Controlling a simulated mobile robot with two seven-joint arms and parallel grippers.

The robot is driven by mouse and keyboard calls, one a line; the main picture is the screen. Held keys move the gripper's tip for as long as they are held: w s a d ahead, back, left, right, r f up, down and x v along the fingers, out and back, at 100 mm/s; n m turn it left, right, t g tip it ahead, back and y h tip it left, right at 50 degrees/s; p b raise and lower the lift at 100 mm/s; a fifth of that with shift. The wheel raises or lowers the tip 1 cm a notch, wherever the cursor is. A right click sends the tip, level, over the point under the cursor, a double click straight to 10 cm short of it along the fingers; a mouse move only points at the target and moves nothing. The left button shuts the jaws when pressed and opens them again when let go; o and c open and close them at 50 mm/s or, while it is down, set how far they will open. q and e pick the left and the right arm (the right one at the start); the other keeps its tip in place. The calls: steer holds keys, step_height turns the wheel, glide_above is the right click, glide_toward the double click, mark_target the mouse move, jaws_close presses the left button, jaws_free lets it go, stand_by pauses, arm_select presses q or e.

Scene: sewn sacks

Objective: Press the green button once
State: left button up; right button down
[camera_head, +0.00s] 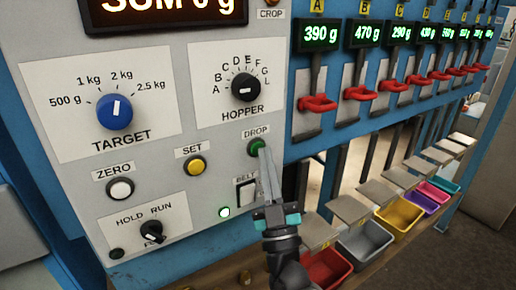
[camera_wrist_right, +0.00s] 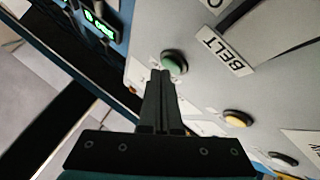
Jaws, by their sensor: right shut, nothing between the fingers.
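The green button (camera_head: 256,147) sits below the DROP label on the grey control panel (camera_head: 80,35). It also shows in the right wrist view (camera_wrist_right: 175,62), just beyond my fingertips. My right gripper (camera_head: 264,153) is shut and empty, its long fingers pointing up at the panel. In the head view its tips lie at the lower right edge of the button. In the right wrist view the tips (camera_wrist_right: 161,74) are just beside and below the button. I cannot tell whether they touch it. My left gripper is in neither view.
A yellow SET button (camera_head: 195,166), a white ZERO button (camera_head: 120,189) and the BELT rocker switch (camera_head: 246,191) are close by. A small green lamp (camera_head: 224,212) glows below. Several red levers (camera_head: 318,103) and coloured bins (camera_head: 398,218) stand to the right.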

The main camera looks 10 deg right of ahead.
steer(key=shift+w+a, duration=0.15)
steer(key=shift+w, duration=0.25)
stand_by(0.7)
steer(key=shift+s, duration=0.1)
steer(key=shift+s+d+p, duration=0.3)
steer(key=shift+s+p, duration=0.15)
steer(key=shift+s, duration=0.25)
steer(key=s, duration=0.1)
steer(key=s+d+p, duration=0.1)
steer(key=s, duration=0.1)
steer(key=s+p, duration=0.1)
steer(key=shift+s+d, duration=0.35)
stand_by(0.6)
